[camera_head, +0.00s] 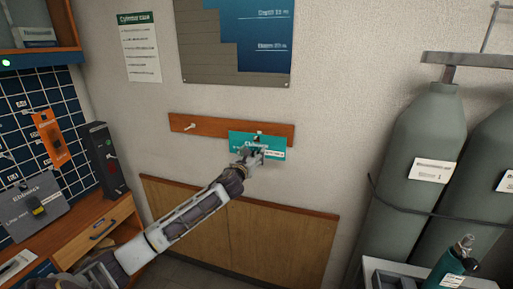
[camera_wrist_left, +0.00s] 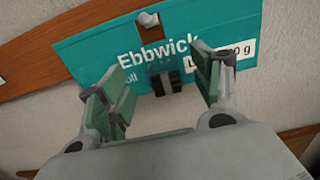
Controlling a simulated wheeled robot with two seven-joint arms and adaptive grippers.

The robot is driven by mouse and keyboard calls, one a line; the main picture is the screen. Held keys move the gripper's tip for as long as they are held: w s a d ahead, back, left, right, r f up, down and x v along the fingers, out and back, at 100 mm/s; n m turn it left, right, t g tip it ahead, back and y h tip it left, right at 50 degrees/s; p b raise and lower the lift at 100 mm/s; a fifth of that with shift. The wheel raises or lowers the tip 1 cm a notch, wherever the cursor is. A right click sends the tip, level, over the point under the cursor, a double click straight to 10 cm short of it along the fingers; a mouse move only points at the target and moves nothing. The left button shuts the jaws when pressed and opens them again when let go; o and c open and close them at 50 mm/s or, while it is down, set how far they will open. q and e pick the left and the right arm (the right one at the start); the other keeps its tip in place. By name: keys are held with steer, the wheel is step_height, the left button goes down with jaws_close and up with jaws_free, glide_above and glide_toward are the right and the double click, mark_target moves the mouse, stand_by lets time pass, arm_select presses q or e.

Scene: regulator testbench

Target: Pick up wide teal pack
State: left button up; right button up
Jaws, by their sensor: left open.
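The wide teal pack (camera_head: 240,139) hangs on a peg of the wooden wall rail (camera_head: 216,126), low on the wall. In the left wrist view the pack (camera_wrist_left: 110,57) reads "Ebbwick" and has a white label and a small dark clip-like part (camera_wrist_left: 167,83) at its lower edge. My left gripper (camera_head: 250,155) is in front of the pack. In the left wrist view its fingers (camera_wrist_left: 160,92) are spread on either side of the dark part, and the space between them shows no held object. Whether the fingertips touch the pack cannot be told. My right gripper is not in view.
Another peg (camera_head: 190,127) on the rail is bare. Tall grey cylinders (camera_head: 423,135) stand at the right, with a teal bottle (camera_head: 448,268) on a light surface in front. A wooden bench (camera_head: 90,225) with an orange pack (camera_head: 50,135) and a grey pack (camera_head: 36,208) is at the left.

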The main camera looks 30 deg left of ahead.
mark_target(256, 146)
arm_select(q)
steer(key=shift+x, duration=1.2)
steer(key=shift+d, duration=0.1)
steer(key=c, duration=1.1)
